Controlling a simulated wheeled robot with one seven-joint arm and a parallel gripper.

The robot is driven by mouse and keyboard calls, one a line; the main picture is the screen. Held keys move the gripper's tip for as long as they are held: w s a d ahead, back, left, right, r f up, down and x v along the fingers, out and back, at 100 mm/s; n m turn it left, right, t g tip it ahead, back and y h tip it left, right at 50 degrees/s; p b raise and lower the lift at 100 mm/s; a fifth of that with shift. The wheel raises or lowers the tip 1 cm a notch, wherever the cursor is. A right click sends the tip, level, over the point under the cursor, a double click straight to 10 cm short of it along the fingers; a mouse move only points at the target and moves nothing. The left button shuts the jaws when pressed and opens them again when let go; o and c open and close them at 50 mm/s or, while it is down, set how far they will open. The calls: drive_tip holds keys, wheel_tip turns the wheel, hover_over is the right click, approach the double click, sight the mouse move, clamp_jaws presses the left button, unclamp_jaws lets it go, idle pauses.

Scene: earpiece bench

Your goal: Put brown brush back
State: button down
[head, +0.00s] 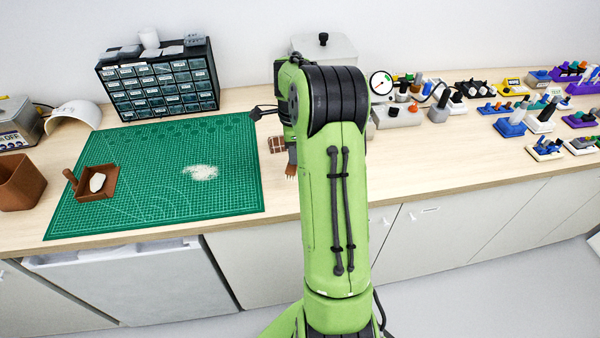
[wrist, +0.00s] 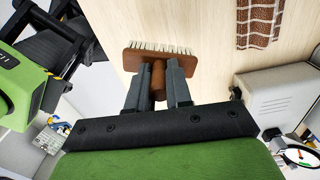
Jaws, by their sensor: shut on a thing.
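The brown brush (wrist: 158,60) with pale bristles is in my gripper (wrist: 158,88) in the wrist view. The jaws are shut on its handle, and the bristle end sticks out past the fingertips. In the head view my green arm hides most of the gripper; a small brown piece (head: 291,171), probably the brush, shows at the arm's left edge, close over the wooden bench. I cannot tell whether the brush touches the bench.
A green cutting mat (head: 150,210) holds a brown dustpan (head: 82,188) with a white piece in it and a pale pile of bits (head: 201,172). A brown bin (head: 20,182) stands at left. A checked brown cloth (wrist: 258,22) lies near the brush. Several coloured fixtures fill the right bench.

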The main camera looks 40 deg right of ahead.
sight(295, 166)
wheel_tip(295, 166, down, 5)
drive_tip(key=shift+s+f+b, duration=0.1)
drive_tip(key=shift+f+b, duration=0.05)
drive_tip(key=shift+b, duration=0.2)
drive_tip(key=shift+f, duration=0.1)
drive_tip(key=c, duration=1)
unclamp_jaws()
drive_tip(key=shift+f, duration=0.1)
drive_tip(key=shift+c, duration=0.2)
